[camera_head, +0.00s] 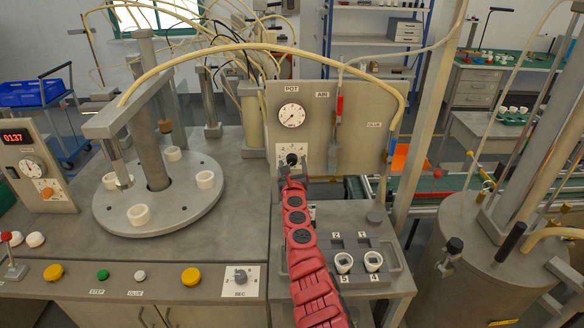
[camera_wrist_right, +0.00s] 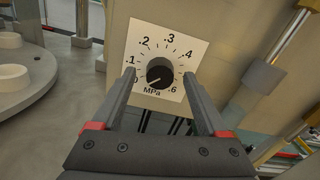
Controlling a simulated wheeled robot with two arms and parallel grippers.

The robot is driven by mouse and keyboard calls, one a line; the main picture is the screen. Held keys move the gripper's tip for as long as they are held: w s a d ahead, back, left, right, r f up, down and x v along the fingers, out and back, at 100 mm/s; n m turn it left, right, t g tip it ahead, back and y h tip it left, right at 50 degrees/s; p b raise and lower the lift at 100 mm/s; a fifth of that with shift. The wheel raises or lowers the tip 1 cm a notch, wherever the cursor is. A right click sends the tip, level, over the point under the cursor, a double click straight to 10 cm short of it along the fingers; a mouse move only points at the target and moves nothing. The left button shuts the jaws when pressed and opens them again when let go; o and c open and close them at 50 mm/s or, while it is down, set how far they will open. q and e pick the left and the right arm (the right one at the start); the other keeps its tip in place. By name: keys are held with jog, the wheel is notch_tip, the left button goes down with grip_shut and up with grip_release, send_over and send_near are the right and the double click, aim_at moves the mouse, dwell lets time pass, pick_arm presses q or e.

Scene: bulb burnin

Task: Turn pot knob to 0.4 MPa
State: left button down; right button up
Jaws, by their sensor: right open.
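The pot knob (camera_wrist_right: 160,74) is a black round knob on a white square dial plate (camera_wrist_right: 143,45) marked from 0 to .6 MPa. In the right wrist view its pale pointer mark is at the lower left, towards the 0. My right gripper (camera_wrist_right: 161,78) is open, with one finger on each side of the knob; I cannot tell whether they touch it. In the head view the right gripper (camera_head: 291,170) is at the dial plate below the POT gauge (camera_head: 291,115), and it partly hides the plate's lower part. My left gripper is not in view.
A grey panel (camera_head: 340,100) carries the gauge, an AIR lever (camera_head: 339,106) and a GLUE label. A round turntable (camera_head: 180,205) with white cups stands to the left. A small tray (camera_head: 385,262) with white cups lies right of my right arm.

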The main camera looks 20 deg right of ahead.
grip_shut()
dwell(0.3)
